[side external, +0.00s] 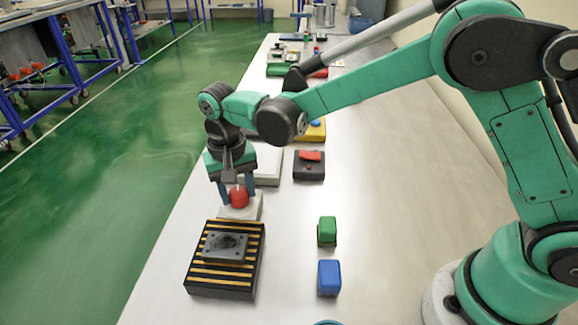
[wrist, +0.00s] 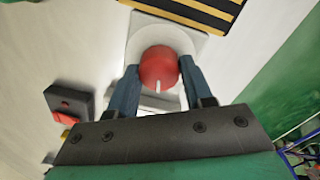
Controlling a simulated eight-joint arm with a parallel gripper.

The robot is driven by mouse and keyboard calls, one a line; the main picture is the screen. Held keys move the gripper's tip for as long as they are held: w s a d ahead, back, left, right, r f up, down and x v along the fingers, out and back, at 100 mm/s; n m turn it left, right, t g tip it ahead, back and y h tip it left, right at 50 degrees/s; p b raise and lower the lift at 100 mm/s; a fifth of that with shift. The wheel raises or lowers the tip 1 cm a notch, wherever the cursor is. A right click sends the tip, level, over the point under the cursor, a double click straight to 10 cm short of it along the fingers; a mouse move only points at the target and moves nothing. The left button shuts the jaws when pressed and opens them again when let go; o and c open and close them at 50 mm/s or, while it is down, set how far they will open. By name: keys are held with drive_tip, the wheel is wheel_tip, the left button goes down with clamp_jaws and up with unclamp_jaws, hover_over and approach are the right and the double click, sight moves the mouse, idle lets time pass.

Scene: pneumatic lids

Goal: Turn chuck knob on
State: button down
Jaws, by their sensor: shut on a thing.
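The chuck knob is a red round knob (side external: 239,196) on a pale square base (side external: 252,208), just behind a striped black block in the side view. In the wrist view the knob (wrist: 158,67) has a small white mark on its near side and sits over a white disc on the base (wrist: 195,44). My gripper (side external: 238,199) points down over the knob, with one blue finger on each side of it. In the wrist view the fingers of my gripper (wrist: 158,78) close on the knob's left and right sides.
A black block with yellow stripes (side external: 222,278) carries a grey metal plate (side external: 224,246) in front of the knob. A green block (side external: 327,231) and a blue block (side external: 329,278) stand to the right. A dark box with a red switch (side external: 309,165) lies behind.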

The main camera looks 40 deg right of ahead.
sight(236, 192)
drive_tip(key=shift+m, duration=1.3)
drive_tip(key=shift+c, duration=1.7)
unclamp_jaws()
drive_tip(key=shift+r, duration=2.85)
